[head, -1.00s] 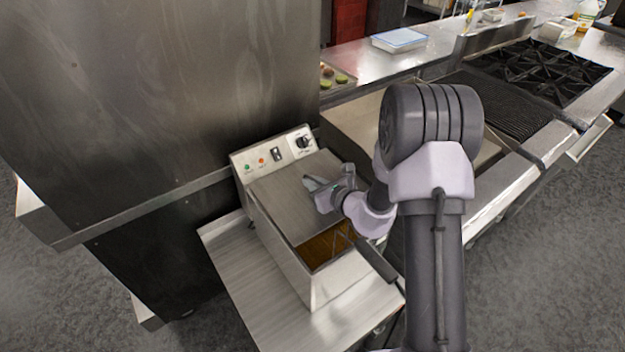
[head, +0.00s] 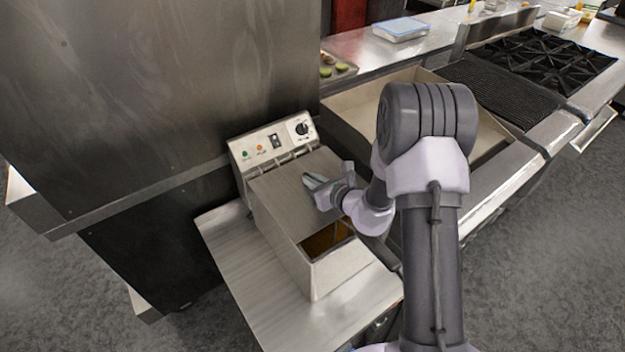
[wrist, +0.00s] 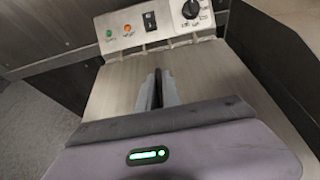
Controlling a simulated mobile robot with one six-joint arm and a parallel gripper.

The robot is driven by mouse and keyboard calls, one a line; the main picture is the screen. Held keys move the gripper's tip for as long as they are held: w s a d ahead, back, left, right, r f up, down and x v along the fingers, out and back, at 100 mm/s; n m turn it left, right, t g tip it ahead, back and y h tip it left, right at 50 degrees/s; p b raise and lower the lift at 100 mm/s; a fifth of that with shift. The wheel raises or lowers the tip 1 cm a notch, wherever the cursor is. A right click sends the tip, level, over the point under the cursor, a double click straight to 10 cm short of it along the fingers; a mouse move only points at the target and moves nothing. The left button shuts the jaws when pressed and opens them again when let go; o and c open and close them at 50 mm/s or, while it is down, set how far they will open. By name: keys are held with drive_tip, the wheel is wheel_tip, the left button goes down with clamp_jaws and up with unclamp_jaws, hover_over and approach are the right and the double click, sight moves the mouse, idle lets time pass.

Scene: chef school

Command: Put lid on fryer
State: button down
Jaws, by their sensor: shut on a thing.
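The fryer (head: 333,272) is a steel box on a steel stand, with a control panel at its back. Its steel lid (head: 278,203) covers the rear part of the opening, and brown oil (head: 326,240) shows in front of it. In the wrist view the lid (wrist: 208,80) lies below the panel, close to its hinges. My gripper (head: 316,184) is over the lid, its fingers close together. In the wrist view the gripper (wrist: 158,92) points toward the panel. The lid's handle is hidden by the fingers and wrist.
The control panel (head: 270,145) has a green light, an orange light, a switch and a knob. A tall steel cabinet (head: 150,90) stands to the left. A griddle-like basin (head: 355,105) and a burner range (head: 540,65) lie to the right. The stand top (head: 232,262) is bare at left.

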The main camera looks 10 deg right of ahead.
drive_tip(key=shift+f, duration=0.25)
drive_tip(key=c, duration=1.5)
unclamp_jaws()
drive_tip(key=shift+o, duration=0.2)
drive_tip(key=shift+s, duration=0.1)
